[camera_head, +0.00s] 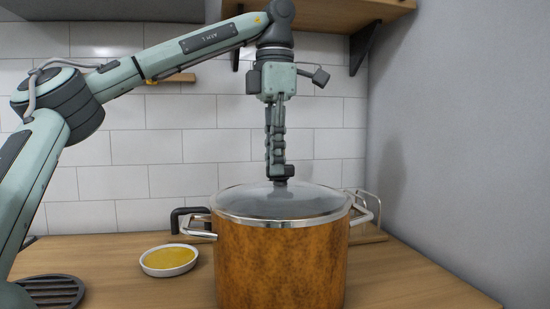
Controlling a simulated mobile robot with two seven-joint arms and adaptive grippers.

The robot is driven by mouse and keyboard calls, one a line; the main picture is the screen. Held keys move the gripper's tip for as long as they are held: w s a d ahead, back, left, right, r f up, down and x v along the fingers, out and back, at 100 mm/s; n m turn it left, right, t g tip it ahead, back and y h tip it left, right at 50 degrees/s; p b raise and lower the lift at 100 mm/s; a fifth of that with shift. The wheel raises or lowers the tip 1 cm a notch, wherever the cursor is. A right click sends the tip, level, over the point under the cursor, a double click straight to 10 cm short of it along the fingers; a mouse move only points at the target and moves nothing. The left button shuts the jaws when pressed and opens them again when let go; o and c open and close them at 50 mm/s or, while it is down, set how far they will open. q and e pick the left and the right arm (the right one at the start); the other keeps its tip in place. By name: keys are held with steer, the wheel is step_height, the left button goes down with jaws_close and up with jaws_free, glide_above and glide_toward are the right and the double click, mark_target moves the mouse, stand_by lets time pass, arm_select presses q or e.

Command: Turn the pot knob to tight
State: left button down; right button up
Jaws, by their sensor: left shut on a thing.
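A large brown pot (281,266) with a mottled side stands on the wooden counter, right of centre. Its glass lid (316,203) with a metal rim lies on top. The dark pot knob (281,182) is at the middle of the lid, mostly hidden by the fingers. My left gripper (280,173) points straight down from above and is shut on the knob. Its arm comes in from the left. Whether the knob is tight cannot be told. My right gripper is not in view.
A small white bowl (169,271) of yellow contents sits left of the pot. A dark slatted round item (50,291) lies at the lower left. Behind the pot are a black handle (186,218) and a wire rack (366,203). A wooden shelf (335,14) hangs above; a grey wall (455,130) bounds the right.

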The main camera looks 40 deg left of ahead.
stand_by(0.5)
arm_select(q)
steer(key=c, duration=1.5)
jaws_free()
steer(key=shift+c, duration=0.2)
steer(key=shift+r, duration=0.15)
step_height(320, 180, up, 7)
steer(key=shift+r, duration=0.15)
